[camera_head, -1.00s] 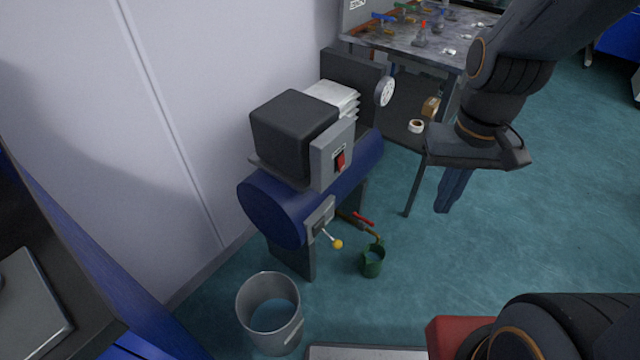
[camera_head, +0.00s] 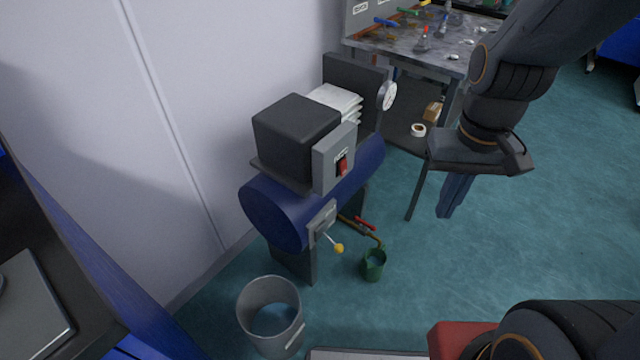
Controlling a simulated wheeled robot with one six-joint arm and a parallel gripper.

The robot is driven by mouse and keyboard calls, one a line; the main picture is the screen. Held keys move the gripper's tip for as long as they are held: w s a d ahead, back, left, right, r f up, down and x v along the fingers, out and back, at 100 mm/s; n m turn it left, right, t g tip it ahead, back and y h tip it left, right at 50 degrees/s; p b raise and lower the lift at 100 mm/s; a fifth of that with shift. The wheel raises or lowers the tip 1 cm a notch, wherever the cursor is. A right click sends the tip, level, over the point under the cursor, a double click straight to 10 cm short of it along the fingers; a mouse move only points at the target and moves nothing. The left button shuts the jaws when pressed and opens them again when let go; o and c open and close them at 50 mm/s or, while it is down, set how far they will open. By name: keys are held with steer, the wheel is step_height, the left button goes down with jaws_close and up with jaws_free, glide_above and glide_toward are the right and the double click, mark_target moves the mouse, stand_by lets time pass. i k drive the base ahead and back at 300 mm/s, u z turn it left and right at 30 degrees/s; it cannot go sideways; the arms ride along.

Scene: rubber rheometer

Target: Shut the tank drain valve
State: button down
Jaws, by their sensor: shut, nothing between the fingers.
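The blue air tank (camera_head: 352,172) stands by the wall, with a dark motor box and a red switch on top. The drain valve's red handle (camera_head: 365,223) sits low behind the tank's front end, on a thin brass pipe that bends down toward a green cup (camera_head: 373,265) on the floor. The handle looks roughly in line with the pipe. A lever with a yellow knob (camera_head: 339,248) sticks out of a grey plate on the tank. My gripper (camera_head: 443,214) hangs right of the tank, fingers down, together and empty, clear of the red handle.
A grey bin (camera_head: 270,310) stands on the floor in front of the tank. A workbench (camera_head: 438,58) with tools is behind, with a tape roll (camera_head: 418,130) and small box below it. The teal floor right of the cup is clear.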

mark_target(356, 218)
steer(key=z, duration=0.05)
steer(key=k, duration=0.6)
steer(key=z, duration=0.65)
steer(key=i, duration=1.4)
steer(key=u, duration=0.85)
